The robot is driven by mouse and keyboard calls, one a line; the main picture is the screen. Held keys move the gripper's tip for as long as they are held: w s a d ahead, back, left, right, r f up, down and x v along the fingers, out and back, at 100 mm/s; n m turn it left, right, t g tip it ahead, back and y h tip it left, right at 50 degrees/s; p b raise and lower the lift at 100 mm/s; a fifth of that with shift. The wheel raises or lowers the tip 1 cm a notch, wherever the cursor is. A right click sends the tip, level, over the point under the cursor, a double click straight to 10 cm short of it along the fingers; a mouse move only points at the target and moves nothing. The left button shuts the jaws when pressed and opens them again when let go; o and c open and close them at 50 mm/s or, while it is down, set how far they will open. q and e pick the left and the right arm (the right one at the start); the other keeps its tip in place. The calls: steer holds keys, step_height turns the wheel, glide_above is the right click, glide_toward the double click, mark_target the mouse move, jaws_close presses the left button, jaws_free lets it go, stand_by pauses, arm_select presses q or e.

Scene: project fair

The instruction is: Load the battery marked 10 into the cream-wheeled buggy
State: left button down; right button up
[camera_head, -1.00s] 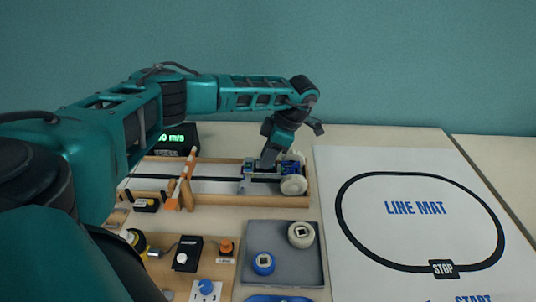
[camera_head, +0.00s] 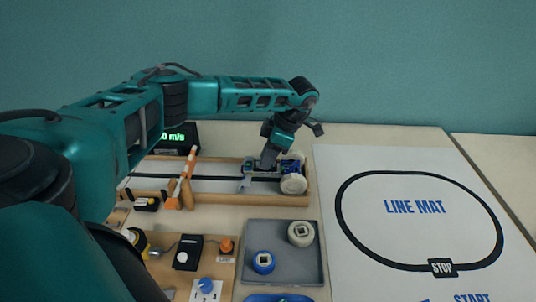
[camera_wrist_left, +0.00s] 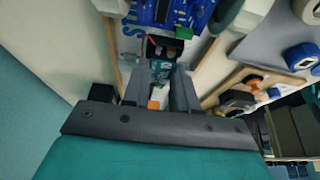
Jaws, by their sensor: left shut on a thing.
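The buggy (camera_head: 293,183) stands at the right end of a wooden-framed track, with cream wheels at its right side. Its blue chassis (camera_wrist_left: 178,12) fills the top of the left wrist view, with a dark recess (camera_wrist_left: 165,46) and a red wire beside it. My left gripper (camera_head: 266,166) points down at the buggy's left side. In the left wrist view its fingers (camera_wrist_left: 163,78) are shut on a small teal-labelled block, the battery (camera_wrist_left: 161,73), just below the recess. Its number is not readable. Whether it touches the bay cannot be told. My right gripper is not in view.
An orange-striped barrier (camera_head: 183,178) stands over the track to the left. A grey tray (camera_head: 284,275) with a blue and a cream wheel lies in front. The line mat (camera_head: 415,230) lies flat at the right. A speed display (camera_head: 177,137) stands behind the track.

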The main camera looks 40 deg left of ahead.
arm_select(q)
steer(key=shift+f, duration=0.1)
stand_by(0.6)
steer(key=c, duration=0.8)
jaws_free()
steer(key=shift+o, duration=0.2)
steer(key=o, duration=0.3)
steer(key=shift+o, duration=0.2)
step_height(320, 180, up, 6)
steer(key=p, duration=0.5)
steer(key=shift+p, duration=0.4)
